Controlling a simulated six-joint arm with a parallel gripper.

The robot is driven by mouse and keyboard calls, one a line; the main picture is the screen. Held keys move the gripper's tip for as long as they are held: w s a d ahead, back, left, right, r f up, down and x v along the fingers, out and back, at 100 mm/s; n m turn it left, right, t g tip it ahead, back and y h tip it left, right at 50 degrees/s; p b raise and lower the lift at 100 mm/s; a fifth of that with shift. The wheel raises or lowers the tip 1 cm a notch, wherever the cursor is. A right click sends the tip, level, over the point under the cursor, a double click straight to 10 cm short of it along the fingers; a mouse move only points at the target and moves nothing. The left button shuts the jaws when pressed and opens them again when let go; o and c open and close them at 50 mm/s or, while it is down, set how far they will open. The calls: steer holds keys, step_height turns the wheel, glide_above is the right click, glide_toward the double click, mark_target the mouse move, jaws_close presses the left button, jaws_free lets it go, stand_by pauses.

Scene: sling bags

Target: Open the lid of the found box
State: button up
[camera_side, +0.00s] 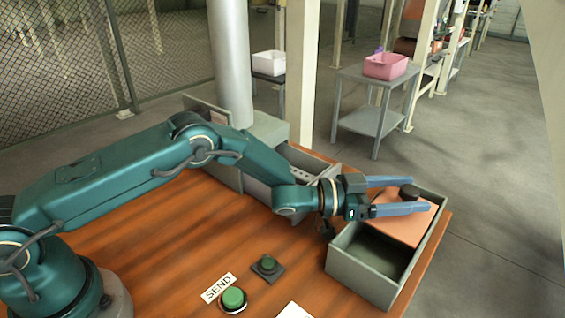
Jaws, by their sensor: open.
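A grey box (362,277) stands at the right edge of the wooden table. A flat salmon-coloured panel (412,228), which looks like its lid, covers the far part of its top. The near part shows a dark, open inside. A black knob (409,191) stands on the panel. My gripper (421,194) reaches over the box from the left. Its two blue-grey fingers are open, one on the far side and one on the near side of the knob. I cannot tell whether either finger touches it. The fingers hide part of the panel.
Another grey box (316,152) stands at the table's back, partly behind my arm. A pillar (231,70) rises behind. Table space left of the buttons is clear.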

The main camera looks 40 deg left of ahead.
mark_target(401, 193)
steer(key=shift+v, duration=2.15)
steer(key=shift+r, duration=0.1)
step_height(401, 193, up, 6)
steer(key=shift+r, duration=0.1)
steer(key=f, duration=0.1)
steer(key=s+a+f, duration=0.1)
steer(key=f, duration=0.3)
steer(key=shift+s+a+f, duration=0.25)
steer(key=shift+s+a, duration=0.05)
steer(key=shift+s, duration=0.05)
steer(key=shift+x, duration=2.55)
jaws_close()
